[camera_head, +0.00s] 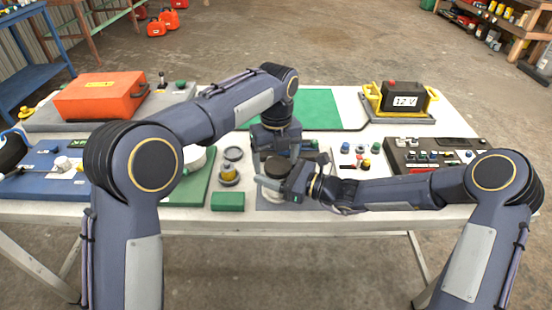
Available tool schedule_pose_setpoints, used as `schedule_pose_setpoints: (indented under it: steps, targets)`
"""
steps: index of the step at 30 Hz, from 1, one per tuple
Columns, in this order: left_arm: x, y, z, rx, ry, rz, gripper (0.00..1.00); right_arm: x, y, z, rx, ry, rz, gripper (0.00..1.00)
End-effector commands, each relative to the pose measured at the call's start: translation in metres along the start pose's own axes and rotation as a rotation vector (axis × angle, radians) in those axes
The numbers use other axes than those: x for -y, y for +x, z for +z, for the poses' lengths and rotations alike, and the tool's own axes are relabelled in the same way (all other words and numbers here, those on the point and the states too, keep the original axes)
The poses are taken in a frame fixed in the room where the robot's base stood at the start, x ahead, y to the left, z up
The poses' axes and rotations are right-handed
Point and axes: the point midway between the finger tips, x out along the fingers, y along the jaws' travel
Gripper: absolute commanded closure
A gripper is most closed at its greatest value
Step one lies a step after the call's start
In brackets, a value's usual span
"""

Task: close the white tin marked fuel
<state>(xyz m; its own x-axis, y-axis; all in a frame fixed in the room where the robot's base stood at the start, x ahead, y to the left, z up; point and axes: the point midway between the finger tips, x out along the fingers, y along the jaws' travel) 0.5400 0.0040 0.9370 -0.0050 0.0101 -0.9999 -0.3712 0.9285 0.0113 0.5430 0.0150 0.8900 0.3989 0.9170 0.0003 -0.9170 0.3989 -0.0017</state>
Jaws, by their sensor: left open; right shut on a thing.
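A white tin (275,206) stands at the front middle of the table on a grey mat, mostly covered by my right gripper (268,184). No label can be read from here. My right gripper comes in from the right and is shut on the tin. A dark round shape (277,166) shows just behind the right gripper; I cannot tell whether it is a lid or the tin's mouth. My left gripper (279,154) reaches down from above, just behind the tin, and is open. Its fingertips are largely hidden, and I cannot tell if they touch anything.
Left of the tin are a small yellow-banded jar (229,176), a grey ring (233,154) and a green block (228,201). An orange case (99,96) and a 12 V battery (403,96) stand farther back. A black tray (435,155) lies right. The green mat (318,108) behind is clear.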

Motion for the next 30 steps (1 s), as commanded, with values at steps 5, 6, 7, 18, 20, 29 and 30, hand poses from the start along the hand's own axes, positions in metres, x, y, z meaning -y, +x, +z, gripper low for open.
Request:
schedule_pose_setpoints:
  steps: [5, 6, 7, 18, 20, 29, 30]
  targets:
    - [0.004, -0.027, -0.002, 0.002, 0.006, -0.016, 0.19, -0.003, 0.001, 0.000, 0.000, 0.003, 0.006, 1.00]
    - [0.004, -0.032, -0.002, 0.002, 0.006, -0.015, 0.19, -0.003, 0.001, 0.000, 0.000, 0.003, 0.006, 1.00]
    - [0.004, -0.035, -0.002, 0.002, 0.005, -0.013, 0.19, -0.003, 0.001, 0.000, 0.000, 0.003, 0.006, 1.00]
    - [0.002, -0.045, -0.001, 0.001, 0.004, -0.008, 0.19, -0.001, 0.001, 0.000, 0.000, 0.002, 0.003, 1.00]
    - [0.002, -0.045, -0.001, 0.001, 0.002, -0.008, 0.23, -0.001, 0.001, 0.000, 0.000, 0.002, 0.003, 1.00]
    - [0.002, -0.047, -0.002, -0.002, -0.346, -0.007, 0.23, -0.001, 0.001, 0.000, 0.000, 0.002, 0.002, 1.00]
    - [0.001, -0.047, -0.002, -0.002, -0.445, -0.006, 0.23, -0.001, 0.001, 0.000, 0.000, 0.002, 0.002, 1.00]
